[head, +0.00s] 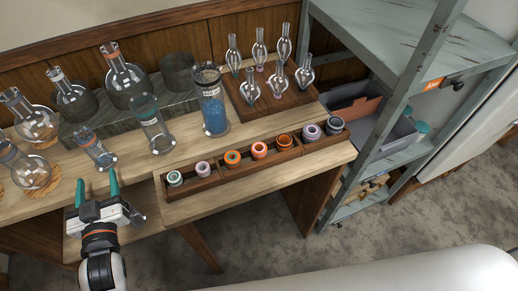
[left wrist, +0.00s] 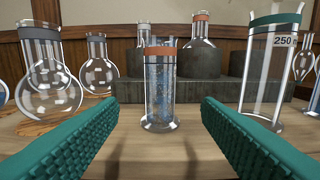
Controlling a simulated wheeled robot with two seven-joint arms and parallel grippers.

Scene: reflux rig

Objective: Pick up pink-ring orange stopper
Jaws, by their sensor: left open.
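Three orange stoppers sit in the long wooden rack (head: 216,182) on the front part of the bench in the head view. The middle orange stopper (head: 259,150) seems to have a pale pinkish ring, though it is small to tell. The orange stopper to its left (head: 233,158) has a green ring, and the one to its right (head: 284,141) looks darker inside. My left gripper (head: 98,186) is open and empty, well left of the rack. Its green fingers point toward a small cylinder with an orange band (left wrist: 160,90) in the left wrist view. My right gripper is out of view.
Round flasks (head: 30,168) stand at left, glass pieces on a wooden board (head: 250,110), and a metal shelf (head: 400,150) at right.

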